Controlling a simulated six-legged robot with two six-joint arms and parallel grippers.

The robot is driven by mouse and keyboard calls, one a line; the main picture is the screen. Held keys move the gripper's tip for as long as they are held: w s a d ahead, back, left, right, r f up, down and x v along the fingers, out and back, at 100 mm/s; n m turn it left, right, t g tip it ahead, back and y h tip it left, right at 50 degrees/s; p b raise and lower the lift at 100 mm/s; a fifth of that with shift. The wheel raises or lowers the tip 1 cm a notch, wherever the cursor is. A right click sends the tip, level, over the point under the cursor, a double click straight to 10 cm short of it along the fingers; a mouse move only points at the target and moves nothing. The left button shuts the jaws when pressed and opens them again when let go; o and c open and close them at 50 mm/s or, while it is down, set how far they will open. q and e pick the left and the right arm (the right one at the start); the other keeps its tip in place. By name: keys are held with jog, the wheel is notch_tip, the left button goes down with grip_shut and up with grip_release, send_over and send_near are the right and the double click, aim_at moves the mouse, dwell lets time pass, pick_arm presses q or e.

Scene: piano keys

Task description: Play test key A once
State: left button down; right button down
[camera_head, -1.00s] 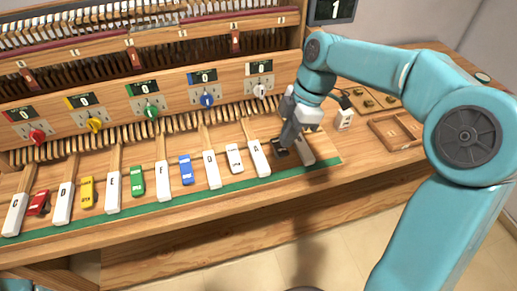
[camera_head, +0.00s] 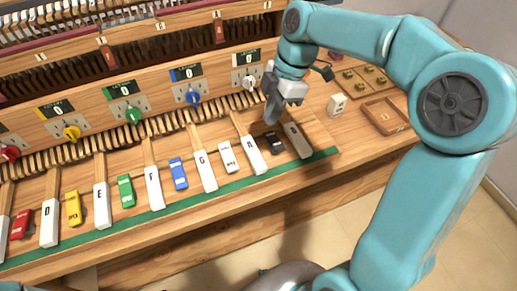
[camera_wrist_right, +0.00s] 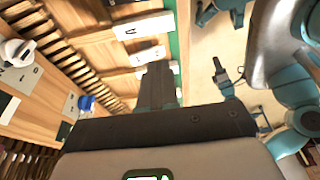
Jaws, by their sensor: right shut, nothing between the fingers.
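White key A (camera_head: 251,150) lies in the row of labelled keys, between a small white key and a dark key (camera_head: 273,142). My right gripper (camera_head: 271,115) is shut and empty. In the head view it points down behind the dark key, to the right of key A's wooden rear part, and appears apart from key A. In the right wrist view, key A (camera_wrist_right: 140,27) shows above the dark fingers (camera_wrist_right: 158,85). A dark, gripper-like part (camera_wrist_right: 222,72), possibly my left gripper, shows small there; its state is unclear.
A grey-brown key (camera_head: 297,141) lies right of the dark key. The white knob (camera_head: 249,83) and its zero display stand on the panel behind. A green strip (camera_head: 220,191) edges the keys.

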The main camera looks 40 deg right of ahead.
send_near(257, 161)
jog(key=x, duration=0.5)
jog(key=shift+w+a+f, duration=0.1)
jog(key=shift+a, duration=0.1)
jog(key=shift+f, duration=0.65)
